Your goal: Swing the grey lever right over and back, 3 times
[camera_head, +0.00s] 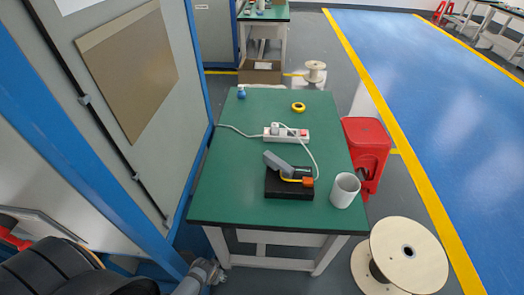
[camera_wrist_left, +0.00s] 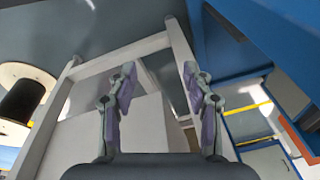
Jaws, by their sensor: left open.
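The grey lever (camera_head: 277,162) is a tilted bar on a black base block (camera_head: 288,190) on the green table, toward its near edge. Its raised end points up and to the left. My left gripper (camera_head: 210,271) is low at the table's near left corner, well apart from the lever. In the left wrist view its two fingers (camera_wrist_left: 159,75) are spread with nothing between them. The lever is outside that view. My right gripper is not in view.
A white cup (camera_head: 345,190) stands right of the base. A power strip (camera_head: 286,135) with a white cable lies behind it. Yellow tape (camera_head: 298,107) and a small blue item (camera_head: 241,93) lie farther back. A blue-framed panel (camera_head: 180,140) borders the table's left. The table's left part is clear.

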